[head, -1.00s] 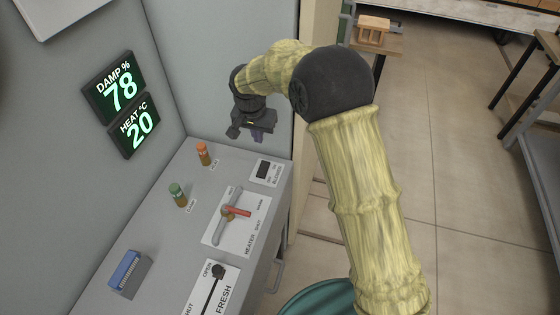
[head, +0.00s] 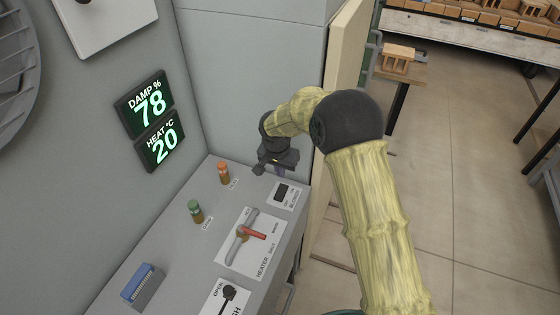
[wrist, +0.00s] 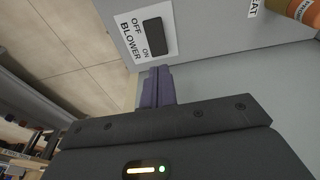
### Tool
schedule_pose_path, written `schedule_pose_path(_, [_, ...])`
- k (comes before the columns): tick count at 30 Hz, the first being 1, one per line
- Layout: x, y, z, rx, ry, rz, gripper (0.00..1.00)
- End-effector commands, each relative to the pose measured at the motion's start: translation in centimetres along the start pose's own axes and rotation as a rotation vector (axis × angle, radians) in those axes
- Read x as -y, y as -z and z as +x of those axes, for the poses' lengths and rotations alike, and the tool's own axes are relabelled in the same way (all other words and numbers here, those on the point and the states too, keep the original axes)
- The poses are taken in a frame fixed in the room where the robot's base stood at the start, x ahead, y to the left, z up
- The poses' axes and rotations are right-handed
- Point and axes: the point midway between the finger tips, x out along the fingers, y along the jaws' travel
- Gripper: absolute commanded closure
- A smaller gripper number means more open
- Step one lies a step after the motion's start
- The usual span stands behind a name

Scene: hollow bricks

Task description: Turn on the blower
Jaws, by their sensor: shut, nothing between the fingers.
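The blower switch (head: 282,191) is a dark rocker on a white plate at the far right end of the grey console. In the wrist view the switch (wrist: 153,36) sits on its plate, marked OFF, ON and BLOWER. I cannot tell which way the rocker is pressed. My gripper (wrist: 156,72) is shut and empty, its purple fingers together just short of the plate's ON edge. In the head view my gripper (head: 282,171) hangs over the console's far end, close to the switch; its fingertips are mostly hidden. I cannot tell whether they touch anything.
The heater lever (head: 250,233) with a red handle lies nearer on the console. Orange (head: 223,173) and green (head: 194,211) lamps stand to the left. A blue-topped block (head: 142,285) stands at the front left.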

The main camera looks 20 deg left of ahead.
Motion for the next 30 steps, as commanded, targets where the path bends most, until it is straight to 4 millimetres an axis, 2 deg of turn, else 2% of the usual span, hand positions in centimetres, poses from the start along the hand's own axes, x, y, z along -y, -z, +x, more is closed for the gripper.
schedule_pose_path(6, [-0.1, 0.0, 3.6, 0.002, -0.001, 0.000, 1.00])
schedule_pose_path(15, [0.0, 0.0, 7.1, 0.000, 0.000, -0.001, 1.00])
schedule_pose_path(30, [0.0, 0.1, 7.8, 0.007, 0.000, 0.001, 1.00])
